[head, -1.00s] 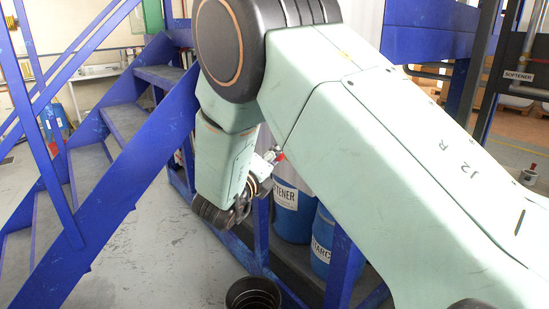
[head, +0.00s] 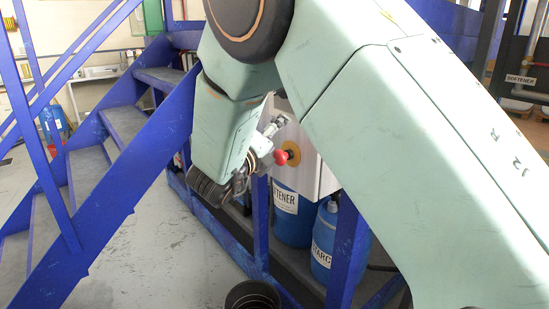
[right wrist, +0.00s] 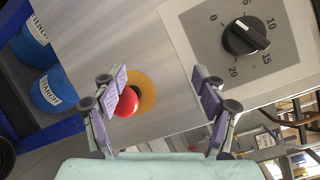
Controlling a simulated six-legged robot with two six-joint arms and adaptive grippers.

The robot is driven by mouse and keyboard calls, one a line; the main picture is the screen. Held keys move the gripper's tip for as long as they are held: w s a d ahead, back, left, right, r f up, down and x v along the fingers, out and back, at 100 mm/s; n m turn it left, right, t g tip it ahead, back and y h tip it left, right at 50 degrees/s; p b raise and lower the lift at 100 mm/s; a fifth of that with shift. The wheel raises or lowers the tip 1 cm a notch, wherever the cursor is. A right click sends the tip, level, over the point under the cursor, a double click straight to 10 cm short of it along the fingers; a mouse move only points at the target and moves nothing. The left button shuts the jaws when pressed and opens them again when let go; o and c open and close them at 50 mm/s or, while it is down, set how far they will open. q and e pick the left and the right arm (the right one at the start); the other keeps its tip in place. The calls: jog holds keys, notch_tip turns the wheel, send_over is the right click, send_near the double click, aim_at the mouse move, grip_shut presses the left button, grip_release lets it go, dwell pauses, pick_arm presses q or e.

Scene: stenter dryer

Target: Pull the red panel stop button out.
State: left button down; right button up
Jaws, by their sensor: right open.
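The red stop button (head: 281,157) stands out from the grey panel box (head: 318,172), partly behind my right gripper in the head view. In the right wrist view the red button (right wrist: 127,102) has a round head in front of a yellow disc (right wrist: 147,90). My right gripper (right wrist: 160,93) is open, with one finger on each side. The button lies between the fingers in the picture, close to the left finger, which overlaps its edge. I cannot tell whether they touch. The gripper (head: 274,142) also shows in the head view. My left gripper is not in view.
A black dial (right wrist: 246,37) with a numbered scale is on the panel beside the right finger. Blue drums (head: 292,222) stand below the panel behind a blue frame (head: 344,250). Blue stairs (head: 120,170) are on the left. A dark round container (head: 252,297) is on the floor.

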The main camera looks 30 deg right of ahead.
notch_tip(320, 180, up, 5)
jog(key=s, duration=0.2)
jog(key=w+a+f+n+t+y, duration=0.45)
jog(key=f+n, duration=0.25)
jog(key=n, duration=0.7)
jog(key=s+a+f+n+g+y+b, duration=0.1)
jog(key=s+a+f+n+y, duration=0.15)
jog(key=f+n, duration=0.4)
jog(key=s+a+f+n+g+y+b, duration=0.1)
jog(key=s+f+n+y+b, duration=0.2)
jog(key=f, duration=0.7)
jog(key=s+a+f+n+g+y, duration=0.1)
jog(key=s+a+f+n+g, duration=0.1)
jog(key=s+f+n, duration=0.45)
pick_arm(q)
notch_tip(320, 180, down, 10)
jog(key=b, duration=0.6)
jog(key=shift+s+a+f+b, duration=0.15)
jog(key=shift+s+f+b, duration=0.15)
jog(key=shift+b, duration=0.1)
pick_arm(e)
jog(key=s+a+f+n+g+y, duration=0.2)
jog(key=s+f+g, duration=0.2)
jog(key=s+f, duration=0.9)
jog(key=s+a+f+n+g+y, duration=0.2)
jog(key=s+f+g, duration=0.3)
jog(key=s+f, duration=0.9)
jog(key=s+a+n, duration=0.1)
jog(key=s, duration=0.3)
jog(key=shift+f+y, duration=0.3)
